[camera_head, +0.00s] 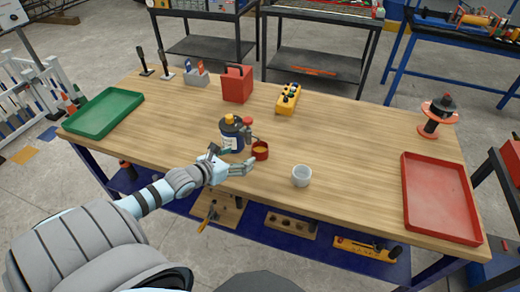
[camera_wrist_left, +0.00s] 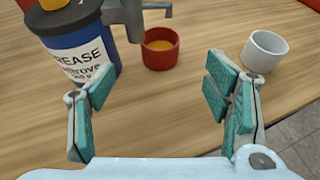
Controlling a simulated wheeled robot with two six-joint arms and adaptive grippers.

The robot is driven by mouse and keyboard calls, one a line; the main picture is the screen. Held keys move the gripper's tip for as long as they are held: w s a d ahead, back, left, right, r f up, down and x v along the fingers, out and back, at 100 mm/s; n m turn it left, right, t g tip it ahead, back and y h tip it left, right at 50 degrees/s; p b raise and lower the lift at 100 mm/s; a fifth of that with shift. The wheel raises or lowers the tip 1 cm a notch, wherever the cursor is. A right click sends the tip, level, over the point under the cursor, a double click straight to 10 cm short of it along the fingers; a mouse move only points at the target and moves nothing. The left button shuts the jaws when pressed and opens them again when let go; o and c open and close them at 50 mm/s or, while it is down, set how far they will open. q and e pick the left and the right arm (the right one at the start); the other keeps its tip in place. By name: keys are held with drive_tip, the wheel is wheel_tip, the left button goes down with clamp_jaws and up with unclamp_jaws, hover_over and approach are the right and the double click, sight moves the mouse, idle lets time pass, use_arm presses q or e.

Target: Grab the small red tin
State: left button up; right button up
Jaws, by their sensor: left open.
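The small red tin (camera_head: 260,151) stands upright on the wooden table, under the spout of a dark blue grease can (camera_head: 229,136). It has something yellow-orange inside. In the left wrist view the tin (camera_wrist_left: 160,54) is ahead of the fingers, roughly between them and further off. My left gripper (camera_head: 236,162) is open and empty, just left of and nearer than the tin in the head view. Its teal finger pads (camera_wrist_left: 160,100) are spread wide in the wrist view, apart from the tin. My right gripper is in neither view.
The grease can (camera_wrist_left: 83,42) is close to the left finger. A white cup (camera_wrist_left: 265,50) stands right of the tin. A green tray (camera_head: 103,113) is at the left and a red tray (camera_head: 440,197) at the right. A yellow block (camera_head: 288,98) and red container (camera_head: 237,84) stand behind.

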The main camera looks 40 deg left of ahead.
sight(265, 145)
use_arm(q)
drive_tip(key=w+f+b, duration=0.1)
drive_tip(key=w+b, duration=0.1)
drive_tip(key=w+f+b, duration=0.2)
drive_tip(key=shift+d+f, duration=0.1)
drive_tip(key=shift+d, duration=0.05)
drive_tip(key=b+x, duration=0.1)
drive_tip(key=x, duration=0.1)
drive_tip(key=b+x, duration=0.2)
drive_tip(key=x, duration=0.1)
drive_tip(key=r+b+x, duration=0.1)
drive_tip(key=x, duration=0.1)
drive_tip(key=shift+w, duration=0.75)
drive_tip(key=shift+r, duration=0.1)
drive_tip(key=c, duration=1.4)
drive_tip(key=shift+o, duration=0.2)
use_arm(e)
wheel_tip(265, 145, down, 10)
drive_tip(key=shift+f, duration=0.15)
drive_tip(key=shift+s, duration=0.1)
